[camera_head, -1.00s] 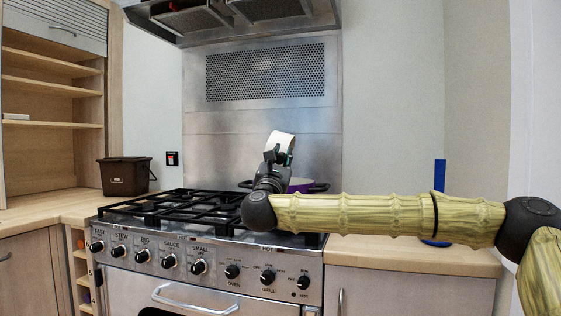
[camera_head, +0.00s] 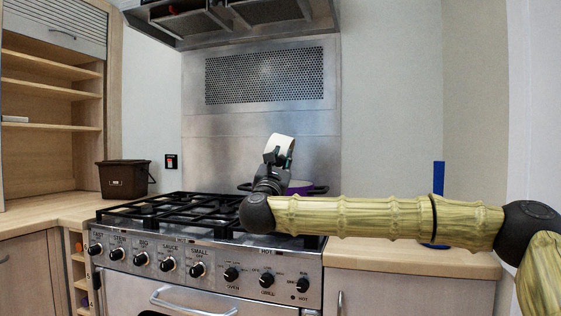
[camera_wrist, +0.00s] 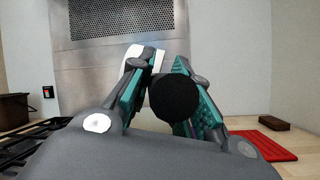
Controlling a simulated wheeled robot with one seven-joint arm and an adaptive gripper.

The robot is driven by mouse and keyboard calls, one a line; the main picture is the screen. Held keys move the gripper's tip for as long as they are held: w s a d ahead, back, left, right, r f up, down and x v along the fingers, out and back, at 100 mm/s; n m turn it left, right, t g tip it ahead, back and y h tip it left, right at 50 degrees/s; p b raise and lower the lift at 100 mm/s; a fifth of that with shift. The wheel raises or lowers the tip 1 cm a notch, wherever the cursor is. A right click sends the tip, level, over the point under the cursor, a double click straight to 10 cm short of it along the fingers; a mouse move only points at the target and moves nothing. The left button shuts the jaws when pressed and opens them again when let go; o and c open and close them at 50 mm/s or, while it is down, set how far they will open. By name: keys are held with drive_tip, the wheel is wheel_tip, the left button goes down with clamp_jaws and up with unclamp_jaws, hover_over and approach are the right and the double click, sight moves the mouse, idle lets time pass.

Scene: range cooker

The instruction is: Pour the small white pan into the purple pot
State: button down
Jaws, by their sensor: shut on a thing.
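The small white pan (camera_head: 280,144) is held up and tipped on its side above the right of the stove. My gripper (camera_wrist: 168,92) is shut on its dark round handle, which the wrist view shows end-on between the teal finger pads. In that view, only a bit of the white pan (camera_wrist: 153,58) shows behind the left finger. The purple pot (camera_head: 299,187) stands on the right rear of the hob, below and slightly right of the white pan. My gripper and arm hide its left and front parts. The inside of both vessels is hidden.
The black pan supports (camera_head: 170,212) cover the hob to the left. The hood (camera_head: 235,20) hangs above. A dark brown bin (camera_head: 124,179) stands on the left counter. A blue upright (camera_head: 438,200) and a red mat (camera_wrist: 262,146) are on the right counter.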

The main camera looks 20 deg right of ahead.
drive_tip(key=shift+s+d+m+g+h+b, duration=0.1)
drive_tip(key=shift+d+m+g+h+b, duration=0.2)
drive_tip(key=shift+m+b, duration=0.4)
drive_tip(key=shift+s+m+g+h+b, duration=0.1)
drive_tip(key=shift+m+h+b, duration=0.3)
drive_tip(key=shift+b, duration=0.5)
idle(2.1)
